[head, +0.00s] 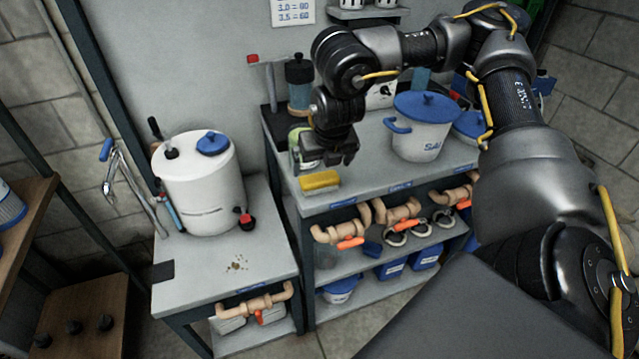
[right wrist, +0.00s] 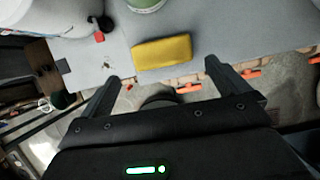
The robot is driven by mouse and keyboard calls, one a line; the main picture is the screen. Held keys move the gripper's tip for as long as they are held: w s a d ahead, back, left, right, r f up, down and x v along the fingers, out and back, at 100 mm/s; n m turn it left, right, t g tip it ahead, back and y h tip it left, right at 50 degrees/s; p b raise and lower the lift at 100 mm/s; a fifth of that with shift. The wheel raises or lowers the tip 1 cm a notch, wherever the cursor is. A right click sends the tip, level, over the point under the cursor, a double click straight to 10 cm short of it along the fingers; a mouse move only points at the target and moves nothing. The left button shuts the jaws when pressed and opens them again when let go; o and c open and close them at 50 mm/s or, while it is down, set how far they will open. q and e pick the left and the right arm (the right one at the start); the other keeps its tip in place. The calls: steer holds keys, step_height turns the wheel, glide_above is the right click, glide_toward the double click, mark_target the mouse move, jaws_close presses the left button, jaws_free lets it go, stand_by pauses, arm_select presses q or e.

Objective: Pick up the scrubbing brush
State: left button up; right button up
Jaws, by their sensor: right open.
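The scrubbing brush (head: 320,182) is a small yellow block lying on the grey worktop near its front left corner. In the right wrist view its yellow face (right wrist: 161,52) lies beyond the fingertips, between their lines. My right gripper (head: 330,158) is just above and behind the brush in the head view. Its two fingers (right wrist: 163,70) are spread wide in the right wrist view with nothing between them. The gap to the brush is hard to judge. My left gripper is not in view.
A green-and-white container (head: 300,146) stands close behind the brush. A white bucket with a blue lid (head: 420,145) stands to the right. A white tank (head: 200,190) stands on the lower left bench. Pipes with orange handles (head: 350,242) run below the worktop's front edge.

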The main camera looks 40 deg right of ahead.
mark_target(320, 178)
steer(key=x, duration=0.2)
steer(key=shift+w+d+f, duration=0.1)
steer(key=shift+f, duration=0.25)
steer(key=shift+w+f, duration=0.2)
steer(key=shift+f, duration=0.4)
steer(key=x, duration=0.1)
steer(key=b+x, duration=0.1)
steer(key=x, duration=0.2)
steer(key=shift+w+d+f, duration=0.1)
steer(key=shift+d, duration=0.2)
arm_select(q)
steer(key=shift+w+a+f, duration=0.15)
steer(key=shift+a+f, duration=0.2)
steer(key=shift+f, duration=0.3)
arm_select(e)
steer(key=shift+w, duration=0.1)
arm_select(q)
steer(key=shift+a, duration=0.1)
arm_select(e)
steer(key=shift+c, duration=0.4)
steer(key=c, duration=0.6)
steer(key=shift+c, duration=0.2)
